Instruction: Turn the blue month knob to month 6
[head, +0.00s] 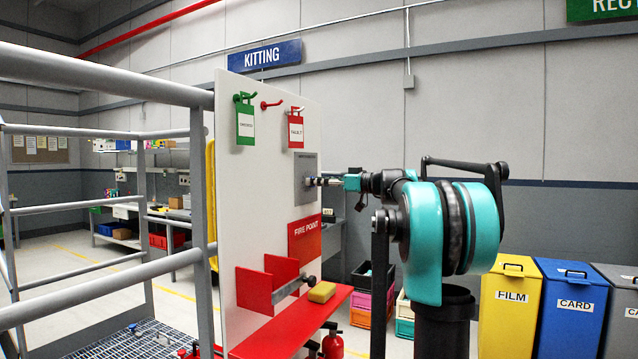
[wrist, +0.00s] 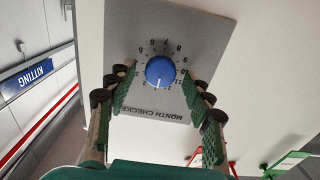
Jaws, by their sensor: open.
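The blue month knob (wrist: 160,71) sits on a grey plate (wrist: 208,50) with a ring of numbers, lettered "MONTH CHECKE…" and upside down in the wrist view. Its white pointer mark points toward the bottom of that picture, around the 1 and 12 side; the 6 is on the opposite side. My gripper (wrist: 158,88) is open, its green-padded fingers on either side of the knob with gaps. In the head view my gripper (head: 326,181) faces the grey plate (head: 305,165) on the white board; the knob (head: 308,182) is small there.
The white board (head: 262,190) carries a green tag (head: 245,122), a red tag (head: 296,130) and a "FIRE POINT" sign (head: 305,238). Below is a red shelf (head: 290,325) with a yellow sponge-like block (head: 321,292). Grey railings (head: 100,78) stand left.

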